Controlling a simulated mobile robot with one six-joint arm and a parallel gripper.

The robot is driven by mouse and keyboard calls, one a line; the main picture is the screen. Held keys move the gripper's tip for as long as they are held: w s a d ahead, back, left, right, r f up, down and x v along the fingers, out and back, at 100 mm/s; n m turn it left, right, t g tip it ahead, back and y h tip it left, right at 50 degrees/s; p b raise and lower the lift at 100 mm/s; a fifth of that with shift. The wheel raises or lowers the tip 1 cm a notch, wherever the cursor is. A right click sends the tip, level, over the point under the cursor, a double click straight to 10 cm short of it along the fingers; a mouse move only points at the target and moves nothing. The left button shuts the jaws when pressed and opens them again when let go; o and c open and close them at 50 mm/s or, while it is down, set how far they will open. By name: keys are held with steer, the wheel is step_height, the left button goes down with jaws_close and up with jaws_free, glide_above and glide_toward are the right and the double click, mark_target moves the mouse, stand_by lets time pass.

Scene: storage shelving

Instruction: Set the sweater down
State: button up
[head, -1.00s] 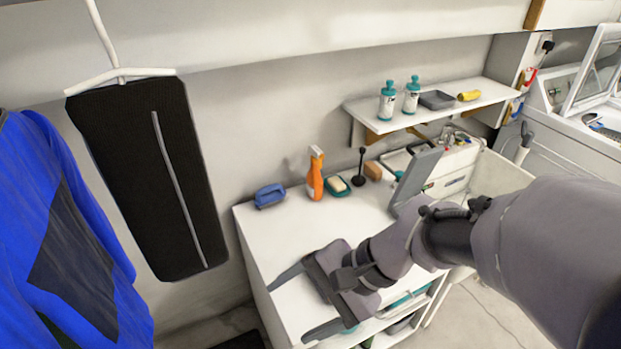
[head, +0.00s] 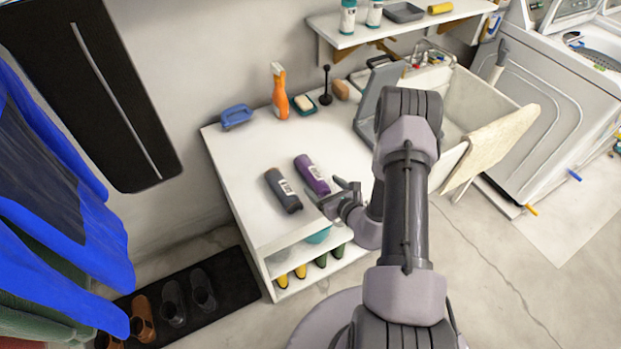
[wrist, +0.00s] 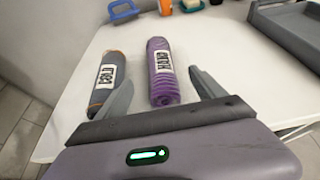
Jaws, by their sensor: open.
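No thing in view is plainly marked as the sweater. My gripper (head: 337,193) is open and empty at the right front edge of the white table. A purple roll (head: 312,174) with a white label lies on the table just beyond it. A dark grey roll (head: 283,190) lies to its left. In the wrist view, the purple roll (wrist: 163,76) lies ahead of and between the open fingers, not gripped, and the grey roll (wrist: 106,82) lies left of them. A blue garment (head: 62,190) hangs at the left. A cream cloth (head: 490,145) hangs over the sink's edge.
The white table (head: 240,165) has clear room left of the rolls. A blue brush (head: 237,116), an orange spray bottle (head: 280,92) and a soap dish (head: 304,104) stand at its back. A grey board (head: 370,100) leans by the sink (head: 468,100). Shoes stand on a dark mat (head: 235,285).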

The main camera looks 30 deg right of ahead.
mark_target(314, 177)
steer(key=b+x, duration=0.2)
steer(key=x, duration=0.5)
steer(key=shift+r, duration=0.3)
jaws_close()
